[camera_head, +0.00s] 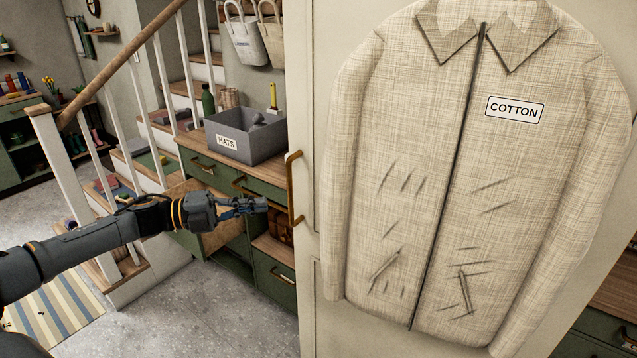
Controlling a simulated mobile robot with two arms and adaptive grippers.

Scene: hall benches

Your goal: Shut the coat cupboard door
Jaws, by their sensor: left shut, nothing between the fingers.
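The coat cupboard door (329,283) is a tall cream panel filling the right half of the view, close to me. A brass handle (293,190) stands on its left edge. A beige coat (400,150) labelled COTTON covers much of the door's face. My left arm comes in from the left, and my left gripper (262,206) is shut and empty, with its fingertips just left of the handle. A small gap seems to lie between them, though I cannot tell the depth. The cupboard's inside is hidden. My right gripper is not in view.
A green bench with a wooden top (196,148) stands behind my gripper, with a grey HATS box (246,138) on it. A staircase with a white newel post (70,185) is at the left. Bare grey floor (225,305) shows below my arm, beside a striped rug (55,310).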

